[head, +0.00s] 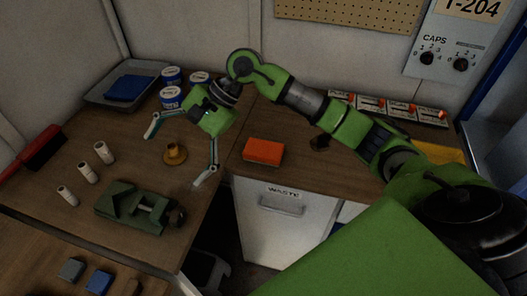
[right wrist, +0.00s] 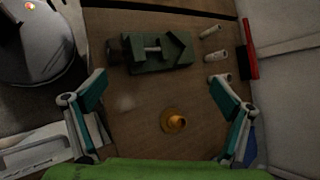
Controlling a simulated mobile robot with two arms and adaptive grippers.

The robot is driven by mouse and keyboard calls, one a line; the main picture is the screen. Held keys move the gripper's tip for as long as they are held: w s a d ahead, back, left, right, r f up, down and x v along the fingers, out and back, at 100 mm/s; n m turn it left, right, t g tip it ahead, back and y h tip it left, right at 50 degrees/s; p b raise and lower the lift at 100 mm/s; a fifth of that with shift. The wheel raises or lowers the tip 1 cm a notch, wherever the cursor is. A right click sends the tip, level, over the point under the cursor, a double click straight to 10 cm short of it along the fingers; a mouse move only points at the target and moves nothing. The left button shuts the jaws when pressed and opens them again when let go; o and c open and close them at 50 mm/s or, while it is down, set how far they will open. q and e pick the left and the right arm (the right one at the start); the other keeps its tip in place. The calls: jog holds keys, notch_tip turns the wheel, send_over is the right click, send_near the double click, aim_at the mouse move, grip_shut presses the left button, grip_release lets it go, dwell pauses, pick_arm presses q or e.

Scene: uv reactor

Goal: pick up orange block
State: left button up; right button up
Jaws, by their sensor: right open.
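The orange block (head: 263,151) lies on the right-hand worktop, close to its front edge above the waste drawer. My right gripper (head: 180,158) is open and empty, to the left of the block, with its fingers spread around a small brass-coloured flanged piece (head: 175,153) on the left worktop. That piece also shows between and beyond the fingers in the right wrist view (right wrist: 174,121). The orange block does not show in the right wrist view. My left gripper is not in view.
A small dark object (head: 320,142) lies right of the block. The waste drawer (head: 283,205) is below.

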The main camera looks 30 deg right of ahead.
jog(key=w+d+f+n+h, duration=0.15)
jog(key=d+h, duration=0.35)
jog(key=d, duration=0.8)
jog(key=g+h, duration=0.1)
jog(key=h, duration=0.3)
send_near(264, 148)
notch_tip(264, 148, down, 4)
jog(key=shift+w+a+f+p, duration=0.1)
jog(key=shift+w+f+p, duration=0.05)
jog(key=shift+p, duration=0.5)
jog(key=shift+f, duration=0.25)
jog(key=shift+f+p, duration=0.5)
jog(key=shift+f, duration=0.05)
notch_tip(264, 148, down, 3)
jog(key=shift+a+f+p, duration=0.1)
jog(key=shift+f+p, duration=0.1)
jog(key=shift+p, duration=0.6)
jog(key=shift+f, duration=0.45)
jog(key=c, duration=1.3)
jog(key=shift+r, duration=0.2)
jog(key=shift+c, duration=0.2)
